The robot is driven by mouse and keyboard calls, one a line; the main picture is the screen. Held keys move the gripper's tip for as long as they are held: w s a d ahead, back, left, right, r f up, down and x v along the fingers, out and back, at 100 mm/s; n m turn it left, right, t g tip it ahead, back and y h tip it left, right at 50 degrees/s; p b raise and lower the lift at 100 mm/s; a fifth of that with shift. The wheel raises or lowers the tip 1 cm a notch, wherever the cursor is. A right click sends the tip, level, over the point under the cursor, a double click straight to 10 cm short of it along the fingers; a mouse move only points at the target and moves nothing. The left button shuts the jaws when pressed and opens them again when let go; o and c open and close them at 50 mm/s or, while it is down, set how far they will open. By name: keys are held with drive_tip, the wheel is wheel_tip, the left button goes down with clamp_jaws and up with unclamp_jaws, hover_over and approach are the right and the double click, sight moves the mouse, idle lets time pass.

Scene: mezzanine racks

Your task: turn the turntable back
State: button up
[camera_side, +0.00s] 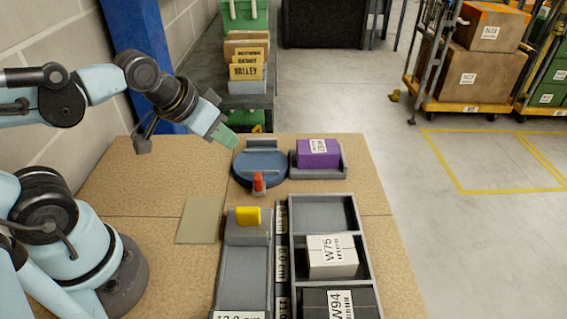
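The turntable (247,168) is a round blue disc on the far part of the table. A grey raised block (260,145) stands at its back edge. A red upright peg (258,181) on a grey mount shows at its front edge. My gripper (224,137) is above and to the left of the turntable, tilted down to the right, and looks apart from it. Its green tip points toward the disc. I cannot tell whether its fingers are open or shut, and I see nothing held in it.
A purple box (318,153) sits in a grey tray (342,165) right beside the turntable. In front are a grey channel (243,275) with a yellow block (247,217) and a compartment rack (352,215) holding a white W75 box (332,257). A flat greenish mat (200,220) lies left.

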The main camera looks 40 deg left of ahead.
sight(258, 175)
drive_tip(key=o, duration=0.4)
drive_tip(key=shift+w+d+r+n+g, duration=0.3)
drive_tip(key=shift+w+n+g, duration=0.25)
drive_tip(key=shift+n, duration=0.25)
drive_tip(key=w+d+n+g, duration=0.3)
drive_tip(key=w+n+g, duration=0.1)
drive_tip(key=n+g, duration=0.25)
drive_tip(key=shift+n+t, duration=0.3)
drive_tip(key=shift+n, duration=0.05)
drive_tip(key=shift+s+f, duration=0.15)
drive_tip(key=shift+f, duration=5.95)
clamp_jaws()
